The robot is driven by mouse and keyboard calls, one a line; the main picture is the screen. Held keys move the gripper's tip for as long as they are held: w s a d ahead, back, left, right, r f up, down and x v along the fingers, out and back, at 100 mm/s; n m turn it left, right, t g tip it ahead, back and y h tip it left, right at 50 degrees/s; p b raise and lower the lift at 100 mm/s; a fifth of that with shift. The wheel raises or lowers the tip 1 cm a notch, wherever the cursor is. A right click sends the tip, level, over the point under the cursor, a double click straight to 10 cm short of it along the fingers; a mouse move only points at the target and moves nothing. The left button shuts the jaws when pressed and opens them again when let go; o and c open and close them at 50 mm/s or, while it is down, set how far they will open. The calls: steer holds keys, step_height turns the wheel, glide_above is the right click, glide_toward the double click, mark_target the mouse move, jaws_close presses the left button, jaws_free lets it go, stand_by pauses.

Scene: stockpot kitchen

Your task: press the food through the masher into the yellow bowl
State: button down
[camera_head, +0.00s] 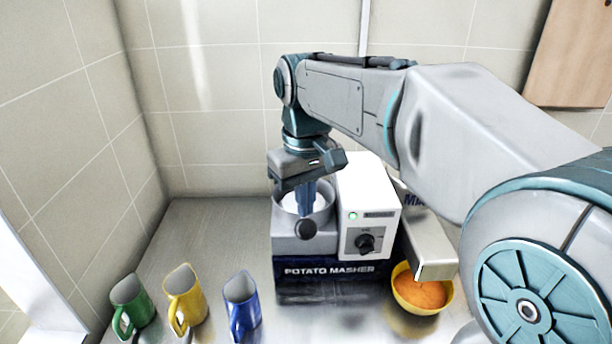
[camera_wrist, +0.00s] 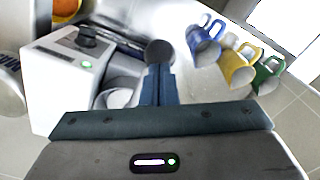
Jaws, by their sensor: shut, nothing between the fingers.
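The potato masher (camera_head: 338,272) stands on the counter, with a white housing, a dark dial and a green light. Its round opening (camera_head: 291,209) is on the left part, with something pale inside. My gripper (camera_head: 307,205) is shut and empty, fingers pointing down over this opening. A dark round knob (camera_head: 306,229) is right by the fingertips; the wrist view shows it just beyond them (camera_wrist: 158,52), and I cannot tell whether they touch. The yellow bowl (camera_head: 398,292) sits below the masher's spout (camera_head: 432,252) on the right and holds orange food (camera_head: 424,295).
A green mug (camera_head: 131,300), a yellow mug (camera_head: 186,296) and a blue mug (camera_head: 241,299) stand in a row at the front left. The counter (camera_head: 205,235) behind them is clear up to the tiled walls. My arm spans above the masher.

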steer(key=shift+f, duration=0.15)
steer(key=shift+f+b, duration=0.8)
steer(key=shift+f, duration=0.25)
steer(key=shift+s+f, duration=0.1)
steer(key=shift+f, duration=0.1)
stand_by(1.6)
step_height(320, 180, up, 7)
steer(key=p, duration=0.5)
steer(key=shift+f+p, duration=0.1)
steer(key=shift+p, duration=0.25)
steer(key=shift+f, duration=0.1)
stand_by(0.5)
